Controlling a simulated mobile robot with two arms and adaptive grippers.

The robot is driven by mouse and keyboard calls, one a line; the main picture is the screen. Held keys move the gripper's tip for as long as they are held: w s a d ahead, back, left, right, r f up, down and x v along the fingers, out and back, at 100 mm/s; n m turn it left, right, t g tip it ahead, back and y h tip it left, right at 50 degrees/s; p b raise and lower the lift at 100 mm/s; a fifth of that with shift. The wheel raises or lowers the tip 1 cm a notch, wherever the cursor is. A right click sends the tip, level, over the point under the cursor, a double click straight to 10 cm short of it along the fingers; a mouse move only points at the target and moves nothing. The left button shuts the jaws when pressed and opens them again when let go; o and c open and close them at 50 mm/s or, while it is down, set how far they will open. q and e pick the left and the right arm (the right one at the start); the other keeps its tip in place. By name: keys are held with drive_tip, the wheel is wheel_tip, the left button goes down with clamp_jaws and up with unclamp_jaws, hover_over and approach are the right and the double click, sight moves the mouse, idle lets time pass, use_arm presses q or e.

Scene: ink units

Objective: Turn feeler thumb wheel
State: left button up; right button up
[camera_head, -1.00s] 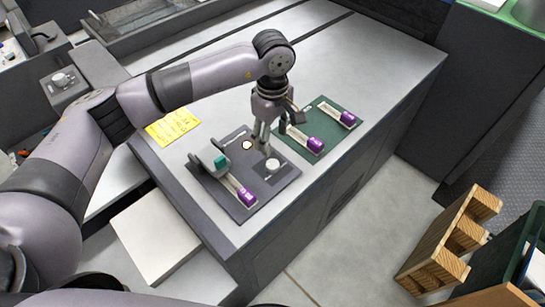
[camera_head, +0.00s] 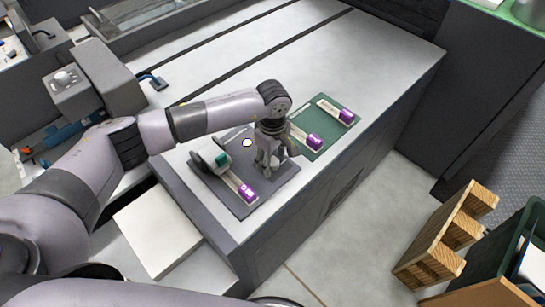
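A dark grey mat (camera_head: 236,206) lies near the front edge of the bench. On it is a grey unit with a teal part (camera_head: 222,159) and a pale strip ending in a purple block (camera_head: 247,191). A small white round spot (camera_head: 247,142) shows behind them. My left gripper (camera_head: 267,168) points down at the right part of the mat, where a small pale round knob, likely the thumb wheel, stood in clear view earlier. The fingers now largely cover that place. I cannot tell whether they touch or grip the knob. My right gripper is not in view.
A green mat (camera_head: 335,137) with two purple-ended pale pieces (camera_head: 314,142) lies just right of my gripper. A white slab (camera_head: 158,235) lies below the bench's left side. A wooden rack (camera_head: 447,240) stands at the right. The bench (camera_head: 360,60) is clear behind the mats.

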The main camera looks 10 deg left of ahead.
use_arm(q)
drive_tip(key=c, duration=1.1)
drive_tip(key=shift+o, duration=0.2)
drive_tip(key=shift+f+b, duration=0.1)
drive_tip(key=shift+b, duration=0.35)
drive_tip(key=m+b, duration=0.3)
drive_tip(key=b, duration=0.2)
drive_tip(key=shift+w+f, duration=0.1)
drive_tip(key=shift+f, duration=0.05)
drive_tip(key=shift+r+m+b, duration=0.2)
drive_tip(key=shift+m+b, duration=0.3)
drive_tip(key=shift+m, duration=0.1)
drive_tip(key=shift+r, duration=0.1)
drive_tip(key=o, duration=1.1)
drive_tip(key=shift+o, duration=0.2)
